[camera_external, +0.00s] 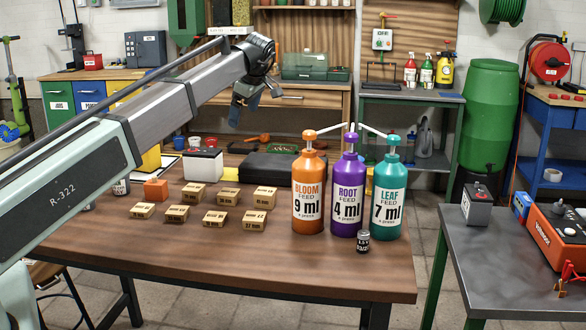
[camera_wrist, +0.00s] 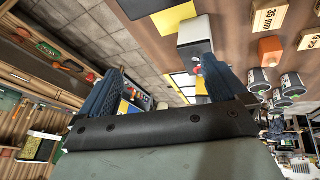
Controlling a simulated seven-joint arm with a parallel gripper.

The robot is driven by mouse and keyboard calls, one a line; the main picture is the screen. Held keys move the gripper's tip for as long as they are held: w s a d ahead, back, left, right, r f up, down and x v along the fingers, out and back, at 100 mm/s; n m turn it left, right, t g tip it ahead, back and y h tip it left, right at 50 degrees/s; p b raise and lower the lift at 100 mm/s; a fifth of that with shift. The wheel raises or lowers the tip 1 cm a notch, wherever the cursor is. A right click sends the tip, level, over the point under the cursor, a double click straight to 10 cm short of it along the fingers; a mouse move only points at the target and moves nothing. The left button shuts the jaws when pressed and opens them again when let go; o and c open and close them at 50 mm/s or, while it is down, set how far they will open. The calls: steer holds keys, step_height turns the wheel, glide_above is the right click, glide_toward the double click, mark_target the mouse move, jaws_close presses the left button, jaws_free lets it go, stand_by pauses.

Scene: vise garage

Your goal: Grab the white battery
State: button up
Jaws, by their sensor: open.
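The white battery (camera_external: 203,167) is a white box with a dark top, standing upright toward the back left of the wooden table (camera_external: 300,272). In the wrist view, the battery (camera_wrist: 195,28) shows at the upper middle, its dark top toward my gripper. My gripper (camera_external: 242,108) is above the table, up and to the right of the battery in the external view. Its two dark blue fingers are spread wide with nothing between them; they also show in the wrist view (camera_wrist: 160,75). The gripper is apart from the battery.
Several wooden blocks (camera_external: 215,217) and an orange block (camera_external: 156,189) lie in front of the battery. A black case (camera_external: 270,167) lies to its right. Pump bottles (camera_external: 308,190) stand farther right. A grey battery (camera_external: 477,208) stands on the right-hand table.

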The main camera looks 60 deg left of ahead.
mark_target(202, 150)
steer(key=s+a+f+n+h, duration=0.25)
steer(key=s+a+h, duration=0.25)
steer(key=s+a, duration=0.45)
steer(key=f, duration=0.6)
steer(key=shift+s+d+f, duration=0.3)
steer(key=shift+s+f, duration=0.1)
steer(key=shift+w+f, duration=0.15)
steer(key=shift+f, duration=2.95)
steer(key=shift+c, duration=0.2)
steer(key=shift+r, duration=0.1)
jaws_close()
